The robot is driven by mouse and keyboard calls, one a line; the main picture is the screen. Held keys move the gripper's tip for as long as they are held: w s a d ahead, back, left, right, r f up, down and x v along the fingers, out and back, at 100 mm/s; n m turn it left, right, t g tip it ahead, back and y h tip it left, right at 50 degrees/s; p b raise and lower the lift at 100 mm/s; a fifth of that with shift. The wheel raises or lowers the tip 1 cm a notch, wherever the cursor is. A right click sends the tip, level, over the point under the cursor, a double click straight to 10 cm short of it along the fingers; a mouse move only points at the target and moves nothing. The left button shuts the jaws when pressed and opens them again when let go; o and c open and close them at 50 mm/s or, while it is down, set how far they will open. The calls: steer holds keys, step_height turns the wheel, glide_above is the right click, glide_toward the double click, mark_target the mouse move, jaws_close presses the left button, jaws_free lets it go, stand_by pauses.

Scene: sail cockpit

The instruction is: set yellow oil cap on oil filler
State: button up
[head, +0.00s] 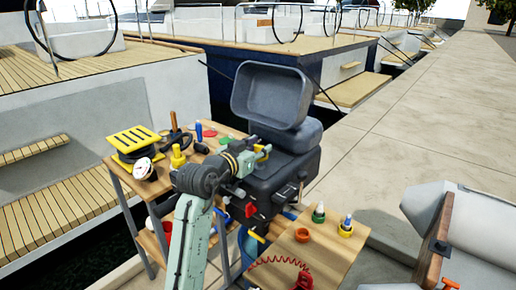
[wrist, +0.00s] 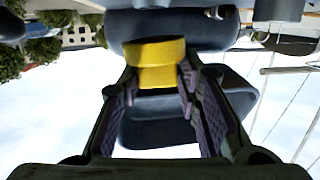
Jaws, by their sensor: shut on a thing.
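The yellow oil cap (wrist: 155,52) is between the two fingers of my gripper (wrist: 158,82) in the wrist view, held near the fingertips. In the head view my gripper (head: 261,155) is at the dark outboard engine (head: 268,186), just below its raised, tilted cowl (head: 271,94). A small yellow patch shows at the fingertips there, too small to tell apart from the gripper. The oil filler cannot be made out in either view; the arm and gripper cover part of the engine top.
A wooden bench (head: 128,178) on the left holds a yellow slatted item (head: 133,139), a yellow fitting (head: 178,156) and several tools. A second wooden table (head: 325,248) at the front right holds bottles, an orange cup (head: 302,234) and a red coil (head: 283,265). Open pavement lies to the right.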

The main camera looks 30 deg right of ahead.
steer(key=shift+r+p, duration=0.35)
steer(key=shift+r, duration=0.25)
stand_by(0.6)
steer(key=o, duration=0.7)
steer(key=shift+c, duration=0.2)
steer(key=v, duration=1.1)
stand_by(0.5)
